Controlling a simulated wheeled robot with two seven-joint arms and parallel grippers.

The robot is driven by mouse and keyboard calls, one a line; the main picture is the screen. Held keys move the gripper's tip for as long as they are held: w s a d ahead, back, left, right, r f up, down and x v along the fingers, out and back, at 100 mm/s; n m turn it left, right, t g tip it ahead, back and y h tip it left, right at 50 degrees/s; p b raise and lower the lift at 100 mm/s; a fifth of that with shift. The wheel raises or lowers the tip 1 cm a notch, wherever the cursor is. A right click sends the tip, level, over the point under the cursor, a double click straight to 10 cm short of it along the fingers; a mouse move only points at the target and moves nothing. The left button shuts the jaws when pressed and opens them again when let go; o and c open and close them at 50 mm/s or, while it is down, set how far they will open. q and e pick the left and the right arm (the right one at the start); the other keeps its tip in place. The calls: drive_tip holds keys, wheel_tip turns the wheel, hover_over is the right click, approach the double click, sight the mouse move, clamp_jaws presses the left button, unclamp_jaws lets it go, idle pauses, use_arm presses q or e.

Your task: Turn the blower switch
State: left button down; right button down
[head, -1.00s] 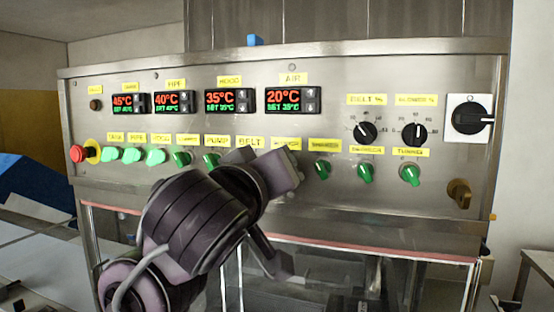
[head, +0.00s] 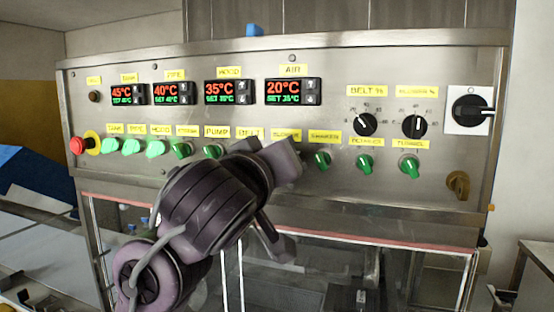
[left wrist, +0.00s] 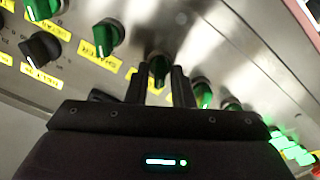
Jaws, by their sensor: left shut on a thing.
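The blower switch (left wrist: 157,70) is a green knob in the lower row of the steel control panel (head: 345,64). In the left wrist view it sits between the two fingers of my left gripper (left wrist: 160,82), which is shut on it. In the head view my left gripper (head: 286,160) covers this knob, just below the yellow blower label (head: 286,135). I cannot tell which way the knob points. My right gripper is not in view.
Green shaker (head: 322,160), detailer (head: 364,163) and tunnel (head: 409,165) knobs are to the right. The pump knob (head: 212,151) is to the left. Black dials (head: 364,124), a main switch (head: 470,110) and a red emergency button (head: 78,145) are also on the panel.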

use_arm(q)
drive_tip(key=m+p, duration=0.3)
drive_tip(key=m, duration=0.8)
drive_tip(key=shift+m, duration=0.3)
drive_tip(key=shift+d, duration=0.1)
idle(0.5)
drive_tip(key=c, duration=1.5)
unclamp_jaws()
